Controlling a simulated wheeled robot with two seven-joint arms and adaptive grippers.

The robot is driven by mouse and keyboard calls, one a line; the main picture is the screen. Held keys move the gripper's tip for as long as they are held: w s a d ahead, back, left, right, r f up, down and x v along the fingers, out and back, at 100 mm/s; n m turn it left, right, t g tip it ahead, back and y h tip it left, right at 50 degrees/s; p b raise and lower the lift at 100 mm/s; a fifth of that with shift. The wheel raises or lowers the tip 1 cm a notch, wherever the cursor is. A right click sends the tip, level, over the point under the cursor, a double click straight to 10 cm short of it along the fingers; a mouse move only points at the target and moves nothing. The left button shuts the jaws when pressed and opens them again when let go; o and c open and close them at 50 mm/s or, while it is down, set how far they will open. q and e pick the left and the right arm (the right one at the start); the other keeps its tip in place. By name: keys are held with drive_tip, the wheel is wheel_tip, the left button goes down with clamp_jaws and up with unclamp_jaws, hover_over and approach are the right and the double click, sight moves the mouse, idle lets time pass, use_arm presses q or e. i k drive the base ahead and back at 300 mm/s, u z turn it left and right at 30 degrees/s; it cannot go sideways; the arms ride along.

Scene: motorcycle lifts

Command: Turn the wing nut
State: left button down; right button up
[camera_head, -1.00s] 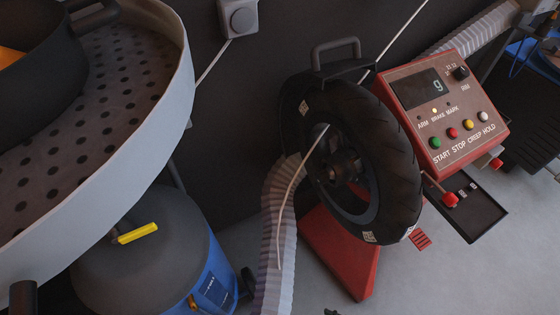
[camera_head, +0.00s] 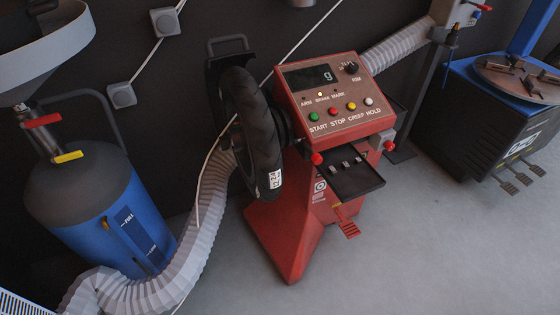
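I cannot make out a wing nut in this view. A black tyre on a wheel (camera_head: 255,135) is mounted on the left side of a red wheel balancer (camera_head: 285,230). The wheel is seen nearly edge-on, so its hub and whatever sits on the hub are mostly hidden. The balancer's sloping control panel (camera_head: 330,95) has a dark display reading what looks like a "9" or "g", a knob and a row of coloured buttons. Neither of my grippers is in view.
A blue tank with a grey top (camera_head: 95,205) stands at the left, under a pale basin (camera_head: 45,55). A ribbed grey hose (camera_head: 195,225) runs along the floor beside the wheel. A tyre changer (camera_head: 490,110) stands at the right. The grey floor (camera_head: 430,250) at front right is clear.

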sight(225, 142)
drive_tip(key=u, duration=0.85)
drive_tip(key=i, duration=0.85)
drive_tip(key=u, duration=0.25)
